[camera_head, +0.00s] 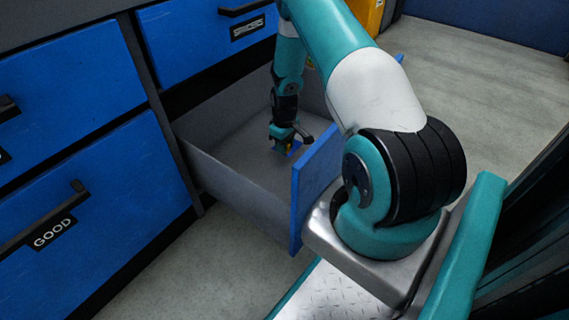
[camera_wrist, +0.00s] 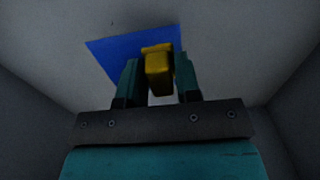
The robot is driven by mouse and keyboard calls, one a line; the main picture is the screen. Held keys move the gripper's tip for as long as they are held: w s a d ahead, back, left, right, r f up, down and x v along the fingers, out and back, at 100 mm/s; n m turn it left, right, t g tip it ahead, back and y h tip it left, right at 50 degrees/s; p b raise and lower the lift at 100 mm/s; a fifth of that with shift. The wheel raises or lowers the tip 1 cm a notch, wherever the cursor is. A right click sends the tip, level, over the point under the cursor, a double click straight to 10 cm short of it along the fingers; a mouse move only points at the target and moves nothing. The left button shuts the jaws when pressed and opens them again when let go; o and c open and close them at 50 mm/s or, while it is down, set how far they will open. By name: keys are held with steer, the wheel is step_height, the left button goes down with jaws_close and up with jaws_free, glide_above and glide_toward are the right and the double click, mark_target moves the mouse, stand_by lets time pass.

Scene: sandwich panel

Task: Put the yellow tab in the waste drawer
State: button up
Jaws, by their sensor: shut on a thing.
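The yellow tab (camera_wrist: 158,72) is between the two fingers of my gripper (camera_wrist: 159,82), which is shut on it, in the wrist view. In the head view my gripper (camera_head: 287,146) reaches down inside an open drawer (camera_head: 217,171) with grey walls and a blue front. A flat blue piece (camera_wrist: 104,50) shows behind the tab in the wrist view, against the grey drawer floor. I cannot tell whether the blue piece is joined to the tab or touches the floor. The open drawer's label is not visible.
The open drawer's blue front (camera_head: 313,180) stands close to my arm. A closed blue drawer labelled GOOD (camera_head: 110,205) is at the left. Another closed blue drawer (camera_head: 195,42) is above the open one. Grey floor lies clear at the right.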

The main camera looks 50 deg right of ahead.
mark_target(285, 162)
steer(key=shift+f+b, duration=1.25)
steer(key=shift+f, duration=1.7)
steer(key=shift+f, duration=0.15)
steer(key=o, duration=0.9)
